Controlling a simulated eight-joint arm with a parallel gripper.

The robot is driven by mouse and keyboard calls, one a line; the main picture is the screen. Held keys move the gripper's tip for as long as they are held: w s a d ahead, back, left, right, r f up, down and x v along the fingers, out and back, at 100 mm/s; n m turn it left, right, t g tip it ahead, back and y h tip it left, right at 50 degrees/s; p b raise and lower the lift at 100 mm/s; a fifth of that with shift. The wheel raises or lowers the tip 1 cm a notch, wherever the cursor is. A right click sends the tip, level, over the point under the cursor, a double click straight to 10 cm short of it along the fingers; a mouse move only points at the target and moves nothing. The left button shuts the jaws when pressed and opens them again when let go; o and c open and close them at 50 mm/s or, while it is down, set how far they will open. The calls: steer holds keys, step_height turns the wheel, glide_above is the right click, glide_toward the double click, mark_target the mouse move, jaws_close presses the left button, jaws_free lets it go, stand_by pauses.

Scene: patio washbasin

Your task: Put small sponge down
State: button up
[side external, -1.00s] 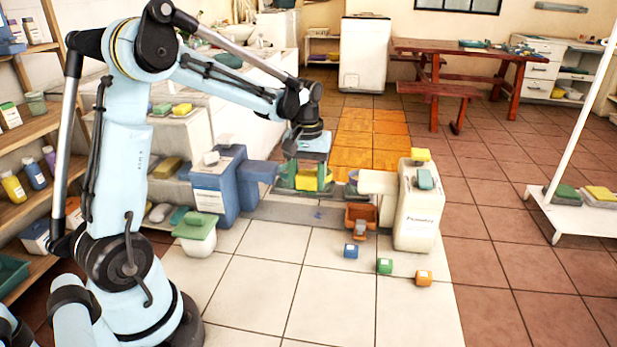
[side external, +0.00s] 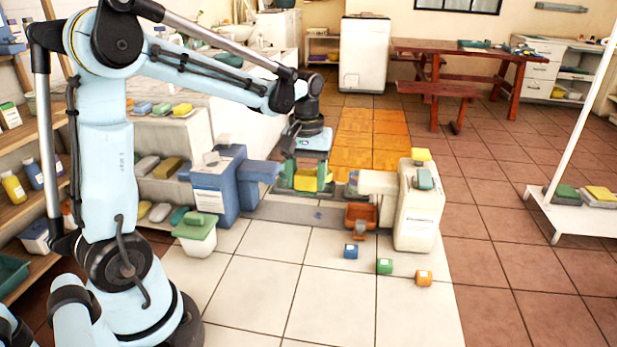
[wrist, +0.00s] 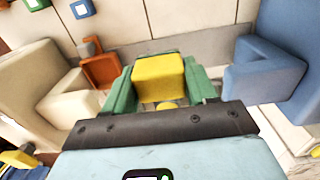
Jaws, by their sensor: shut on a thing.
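My gripper (side external: 307,181) hangs at the end of my arm, between the blue box and the cream box. Its green fingers are shut on a yellow sponge (wrist: 158,80), which fills the gap between them in the wrist view. The same sponge shows in the side external view (side external: 306,180). A small yellow round thing (wrist: 166,105) shows behind the sponge, close to the gripper body; I cannot tell what it is. The exact gap between the sponge and what lies under it is hidden.
A blue box (side external: 217,188) stands left of the gripper and a cream box (side external: 419,215) right. An orange container (side external: 359,218) sits in front. Small blue (side external: 350,251), green (side external: 384,266) and orange (side external: 424,278) blocks lie on the tiles.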

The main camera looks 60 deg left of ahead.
steer(key=s+d+r, duration=0.1)
steer(key=s+d, duration=0.9)
steer(key=s, duration=0.3)
glide_above(258, 242)
step_height(258, 242, down, 7)
steer(key=shift+r, duration=0.1)
steer(key=shift+f, duration=2.05)
steer(key=shift+f, duration=0.15)
steer(key=o, duration=1.1)
